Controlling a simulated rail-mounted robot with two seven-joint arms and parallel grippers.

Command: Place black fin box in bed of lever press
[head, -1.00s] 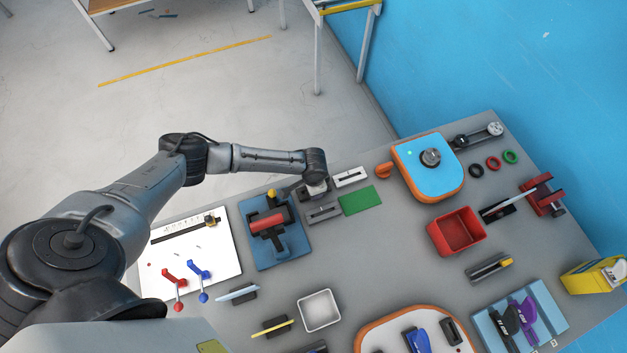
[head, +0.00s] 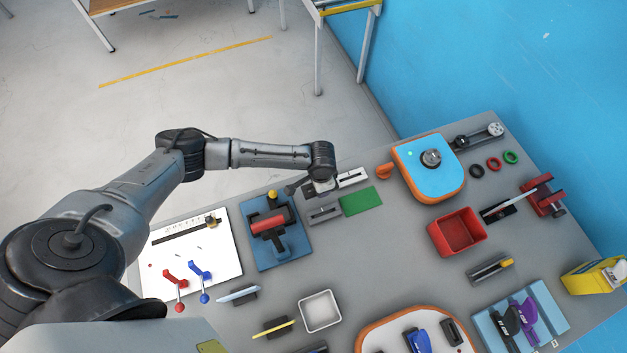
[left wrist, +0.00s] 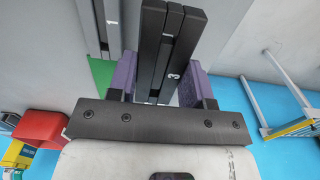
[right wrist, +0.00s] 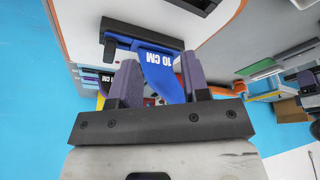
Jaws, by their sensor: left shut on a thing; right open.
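The black fin box (left wrist: 165,55), a slotted bar marked 3, sits between the purple fingers of my left gripper (left wrist: 160,85), which is shut on it. In the head view my left gripper (head: 318,186) is low over the back edge of the table, behind the grey fin box; its fingers are mostly hidden there. The lever press (head: 270,232), with a blue base, red roller-like part and yellow knob, stands left of and nearer than this gripper. My right gripper (right wrist: 160,85) is open; a blue fin marked 10 CM (right wrist: 165,75) shows beyond its fingers.
A white board (head: 190,258) lies left of the press. A white tray (head: 320,310) stands in front.

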